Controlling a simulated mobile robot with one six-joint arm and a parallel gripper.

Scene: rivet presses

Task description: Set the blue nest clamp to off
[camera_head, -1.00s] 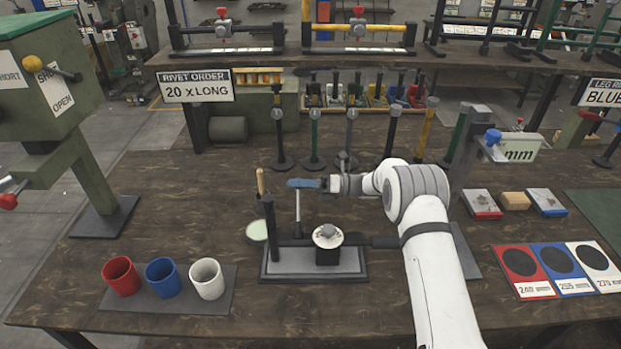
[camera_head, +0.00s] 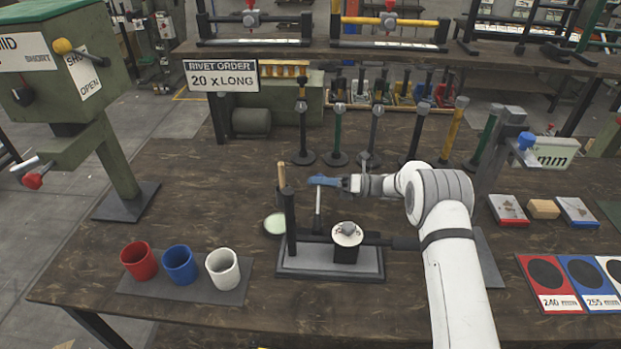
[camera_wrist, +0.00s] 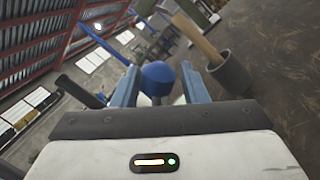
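The nest fixture (camera_head: 300,274) stands on the bench in the middle, with a dark post and a round, pale-topped nest (camera_head: 347,234). A thin upright lever (camera_head: 318,208) rises from it. In the wrist view a blue ball knob (camera_wrist: 157,78) sits between the two blue-grey fingers. My gripper looks open around the knob, with a small gap at the right; contact at the left cannot be told.
A wooden handle (camera_head: 281,176) in a dark cup (camera_wrist: 232,76) stands close by the fingertips. Red, blue and white cups (camera_head: 223,268) stand front left. Several upright levers (camera_head: 375,135) line the back. Another blue knob (camera_head: 526,141) is on a device at the right.

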